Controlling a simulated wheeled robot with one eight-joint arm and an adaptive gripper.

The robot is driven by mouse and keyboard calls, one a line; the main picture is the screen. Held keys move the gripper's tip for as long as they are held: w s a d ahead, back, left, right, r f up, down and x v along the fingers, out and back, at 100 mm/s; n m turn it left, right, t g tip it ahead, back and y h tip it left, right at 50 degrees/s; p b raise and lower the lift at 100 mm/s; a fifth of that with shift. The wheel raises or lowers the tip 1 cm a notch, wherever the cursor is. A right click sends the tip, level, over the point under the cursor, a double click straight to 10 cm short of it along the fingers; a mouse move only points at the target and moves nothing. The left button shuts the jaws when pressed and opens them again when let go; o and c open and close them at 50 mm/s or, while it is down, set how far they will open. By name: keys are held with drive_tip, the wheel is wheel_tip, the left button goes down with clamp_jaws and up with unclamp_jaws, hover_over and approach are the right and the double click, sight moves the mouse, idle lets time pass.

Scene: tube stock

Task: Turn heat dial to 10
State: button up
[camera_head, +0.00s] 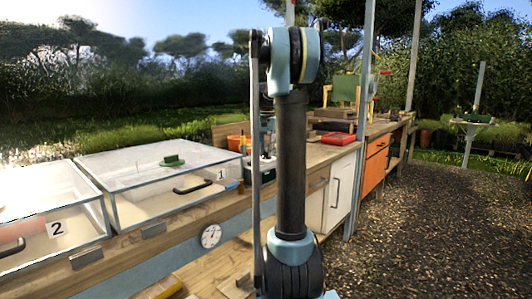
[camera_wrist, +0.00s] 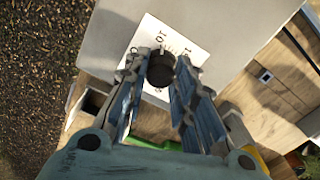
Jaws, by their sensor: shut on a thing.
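The heat dial (camera_wrist: 160,72) is a black round knob on a white scale plate (camera_wrist: 147,33) in the wrist view. The number 10 shows on the plate just above the knob, turned relative to the picture. My gripper (camera_wrist: 160,64) has its two blue-grey fingers on either side of the knob and is shut on it. The fingers hide part of the plate's scale, and I cannot tell where the dial's pointer mark stands. In the head view my arm stands in the middle, and neither gripper nor dial can be made out.
The plate sits on a pale grey panel (camera_wrist: 105,42). In the head view, glass-lidded boxes marked 1 (camera_head: 135,207) and 2 (camera_head: 20,251) stand at left. A round white gauge (camera_head: 211,236) is on the bench front. Open gravel (camera_head: 420,220) lies at right.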

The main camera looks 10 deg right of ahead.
drive_tip(key=shift+n, duration=0.5)
drive_tip(key=o, duration=1.1)
wheel_tip(320, 180, up, 12)
drive_tip(key=shift+w+f, duration=0.1)
